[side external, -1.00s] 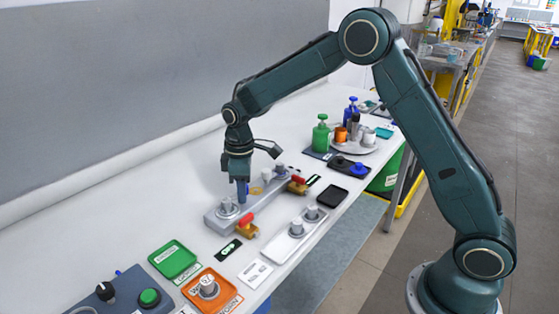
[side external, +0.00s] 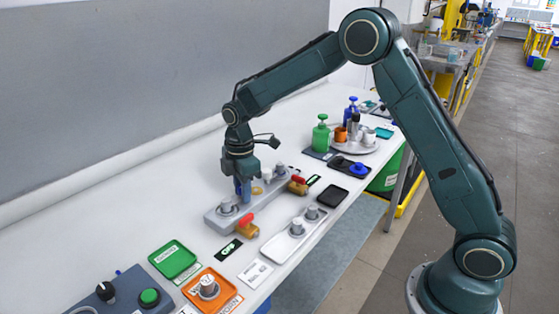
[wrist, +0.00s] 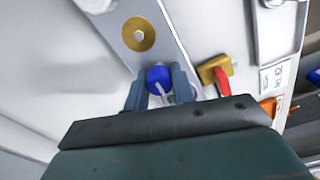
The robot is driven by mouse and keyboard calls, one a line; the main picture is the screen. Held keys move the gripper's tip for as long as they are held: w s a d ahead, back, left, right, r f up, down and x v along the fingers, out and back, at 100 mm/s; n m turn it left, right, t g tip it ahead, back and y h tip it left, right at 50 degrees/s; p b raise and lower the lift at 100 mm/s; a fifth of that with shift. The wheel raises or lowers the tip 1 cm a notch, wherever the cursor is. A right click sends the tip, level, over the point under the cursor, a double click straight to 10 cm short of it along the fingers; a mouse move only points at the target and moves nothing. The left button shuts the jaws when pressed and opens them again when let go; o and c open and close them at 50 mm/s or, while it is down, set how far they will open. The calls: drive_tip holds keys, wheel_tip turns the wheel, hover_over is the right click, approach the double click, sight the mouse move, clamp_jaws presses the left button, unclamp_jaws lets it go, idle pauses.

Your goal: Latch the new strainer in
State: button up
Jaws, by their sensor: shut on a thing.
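A long grey block (side external: 212,219) lies on the white bench. It carries silver cylinders at its ends, one at the near end (side external: 227,206), and a brass disc with a pale centre, clear in the wrist view (wrist: 138,34). My gripper (side external: 243,194) points down over the block, between the near cylinder and the brass disc. In the wrist view its fingers (wrist: 160,90) are shut on a blue round-topped piece (wrist: 157,76) with a pale bar beside it. The fingers hide its lower part. I cannot tell which silver part is the new strainer.
Brass valves with red handles, one near (side external: 247,224) and one far (side external: 298,185), stand beside the block. A white tray (side external: 275,250) holds two silver cylinders. An orange tray (side external: 225,291) holds another; a green tray (side external: 174,259) is empty. Bottles stand at the back.

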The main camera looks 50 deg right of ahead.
drive_tip(key=shift+s+n, duration=0.3)
drive_tip(key=shift+s, duration=0.05)
drive_tip(key=o, duration=0.8)
drive_tip(key=shift+w+r, duration=0.1)
drive_tip(key=shift+r, duration=0.05)
drive_tip(key=shift+r, duration=2.85)
